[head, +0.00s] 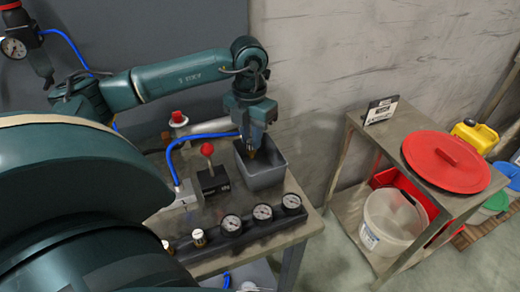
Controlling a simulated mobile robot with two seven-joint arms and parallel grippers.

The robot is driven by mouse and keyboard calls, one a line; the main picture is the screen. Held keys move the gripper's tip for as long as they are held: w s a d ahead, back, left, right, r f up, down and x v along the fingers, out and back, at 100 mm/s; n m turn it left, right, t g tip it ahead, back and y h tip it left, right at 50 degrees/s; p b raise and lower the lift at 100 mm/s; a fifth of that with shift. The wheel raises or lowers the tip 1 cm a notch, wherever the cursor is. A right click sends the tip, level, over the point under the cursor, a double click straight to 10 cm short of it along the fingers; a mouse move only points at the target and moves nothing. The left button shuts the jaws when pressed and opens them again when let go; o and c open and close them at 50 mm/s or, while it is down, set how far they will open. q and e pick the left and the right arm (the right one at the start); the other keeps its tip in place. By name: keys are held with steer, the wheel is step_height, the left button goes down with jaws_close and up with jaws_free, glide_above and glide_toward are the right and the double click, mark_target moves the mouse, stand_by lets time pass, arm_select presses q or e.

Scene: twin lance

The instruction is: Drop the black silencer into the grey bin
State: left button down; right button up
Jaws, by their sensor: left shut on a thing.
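The grey bin (263,178) stands at the right back corner of the workbench, open at the top. My left gripper (250,143) points down over the bin, its tips at about the rim. It is shut on a small dark piece with a brassy tint, apparently the black silencer (250,154), which shows just below the fingers inside the bin's outline. The fingers hide most of the piece, and I cannot tell how far it is above the bin floor. My right gripper is not in view.
A side table (405,160) with a red lid (445,161) stands at the right, with free floor between.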

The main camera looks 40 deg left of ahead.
arm_select(q)
steer(key=c, duration=1.2)
jaws_free()
steer(key=shift+c, duration=0.2)
steer(key=shift+r, duration=0.15)
step_height(320, 180, up, 13)
steer(key=shift+p, duration=0.3)
